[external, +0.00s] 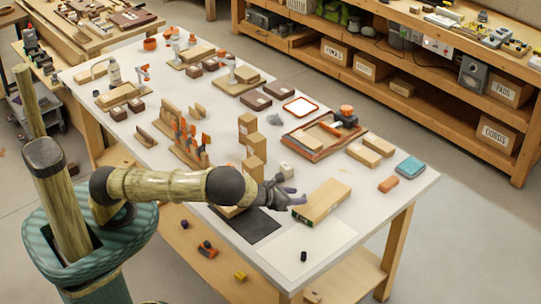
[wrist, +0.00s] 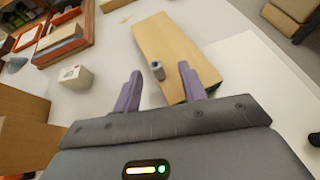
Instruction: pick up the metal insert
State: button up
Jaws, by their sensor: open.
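The metal insert (wrist: 157,71) is a small grey cylinder with a dark hole in its top. In the wrist view it stands upright at the left edge of a pale wooden block (wrist: 172,50); I cannot tell whether it is on the block or just beside it. My gripper (wrist: 160,68) is open, with one purple finger on each side of the insert and gaps visible on both sides. In the external view my gripper (external: 291,195) is low over the white table at the left end of the wooden block (external: 325,200). The insert cannot be made out there.
A small pale cube (wrist: 75,77) with a hole lies left of my gripper. A dark mat (external: 247,231) and a white sheet (external: 320,245) with a small black cylinder (external: 304,256) lie toward the front edge.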

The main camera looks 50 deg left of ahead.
aim_at(304, 195)
jog(key=shift+a+p+x, duration=0.15)
jog(key=shift+p+x, duration=0.1)
jog(key=shift+x, duration=1.05)
jog(key=shift+a+p+x, duration=0.2)
jog(key=shift+p+x, duration=0.05)
jog(key=shift+x, duration=1.05)
jog(key=shift+f, duration=0.15)
grip_shut()
